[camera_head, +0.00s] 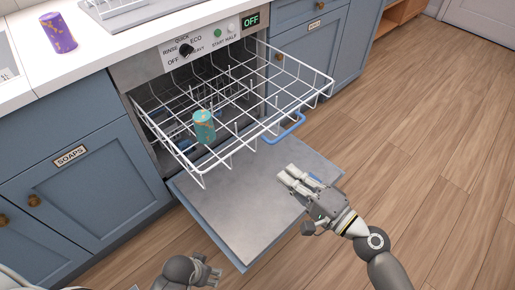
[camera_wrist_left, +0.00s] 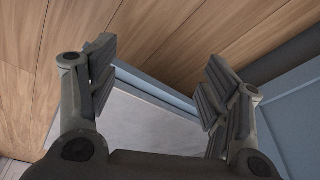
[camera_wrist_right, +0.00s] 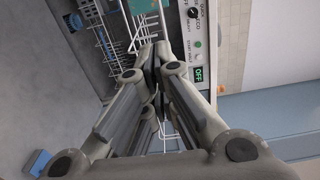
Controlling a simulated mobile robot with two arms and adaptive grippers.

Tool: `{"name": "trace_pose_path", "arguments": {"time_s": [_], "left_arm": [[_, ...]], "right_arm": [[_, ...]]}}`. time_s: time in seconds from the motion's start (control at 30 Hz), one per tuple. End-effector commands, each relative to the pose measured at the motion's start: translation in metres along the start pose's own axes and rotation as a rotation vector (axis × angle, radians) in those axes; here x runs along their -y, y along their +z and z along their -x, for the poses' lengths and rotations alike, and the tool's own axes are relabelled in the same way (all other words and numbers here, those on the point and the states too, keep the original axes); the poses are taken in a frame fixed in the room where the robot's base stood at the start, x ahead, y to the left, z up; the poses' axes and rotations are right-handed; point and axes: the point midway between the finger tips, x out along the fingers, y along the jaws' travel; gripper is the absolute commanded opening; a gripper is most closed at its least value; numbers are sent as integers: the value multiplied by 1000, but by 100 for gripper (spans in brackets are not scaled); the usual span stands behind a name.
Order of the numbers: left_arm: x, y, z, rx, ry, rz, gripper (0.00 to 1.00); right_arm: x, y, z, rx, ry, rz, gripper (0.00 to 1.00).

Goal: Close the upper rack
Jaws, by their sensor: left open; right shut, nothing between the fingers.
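The upper rack (camera_head: 240,138) is a white wire basket pulled out of the dishwasher, over the lowered door (camera_head: 255,210). A blue handle (camera_head: 285,128) shows at its front edge. A teal patterned cup (camera_head: 204,127) stands in the rack. My right gripper (camera_head: 285,175) is shut and empty, in front of the rack and over the door in the head view. In the right wrist view its closed fingers (camera_wrist_right: 155,60) overlap the rack wires; contact cannot be told. My left gripper (camera_head: 215,270) is open and empty, low near the door's left side; its spread fingers show in the left wrist view (camera_wrist_left: 155,75).
The dishwasher's control panel (camera_head: 200,45) reads OFF. A purple cup (camera_head: 58,33) stands on the white counter (camera_head: 105,45). Blue cabinets (camera_head: 85,180) flank the dishwasher. Wooden floor (camera_head: 440,130) is open to the right.

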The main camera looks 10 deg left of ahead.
Motion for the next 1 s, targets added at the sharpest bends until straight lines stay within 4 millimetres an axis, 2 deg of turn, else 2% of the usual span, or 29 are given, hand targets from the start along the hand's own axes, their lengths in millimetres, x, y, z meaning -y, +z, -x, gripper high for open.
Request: {"name": "trace_pose_path", "arguments": {"time_s": [0.3, 0.5, 0.7, 1.0], "left_arm": [[-2, 25, -34, 25, 3, -4, 72], [-3, 34, -45, 30, 4, -6, 72], [-3, 37, -49, 32, 5, -6, 72], [-3, 38, -50, 33, 4, -7, 72]], "right_arm": [[3, -1, -68, -1, -2, 0, 0], [1, -1, -100, -2, 0, 1, 0], [0, -1, -115, -2, 2, 2, 0], [-1, -1, -116, -2, 2, 2, 0]]}}
